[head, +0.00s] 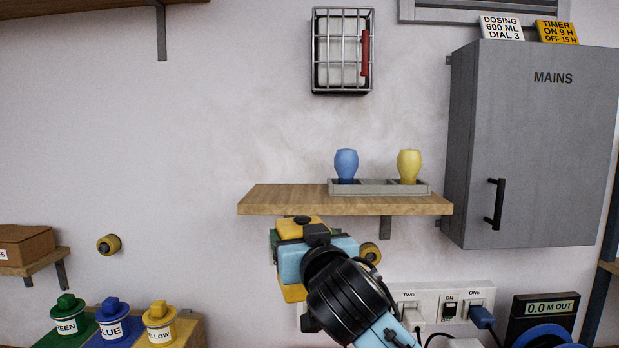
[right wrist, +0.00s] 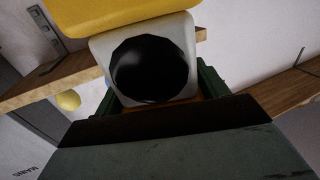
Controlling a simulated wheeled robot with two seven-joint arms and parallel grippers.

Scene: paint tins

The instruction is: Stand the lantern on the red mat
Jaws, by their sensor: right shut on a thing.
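The red mat is not in view. My left gripper is not in view.
The wooden shelf (head: 275,201) bears a grey tray (head: 379,187) with a blue vase (head: 346,164) and a yellow vase (head: 409,164). A grey cabinet (head: 545,140) is at the right, above sockets (head: 440,296). Green, blue and yellow tins (head: 112,325) stand lower left.

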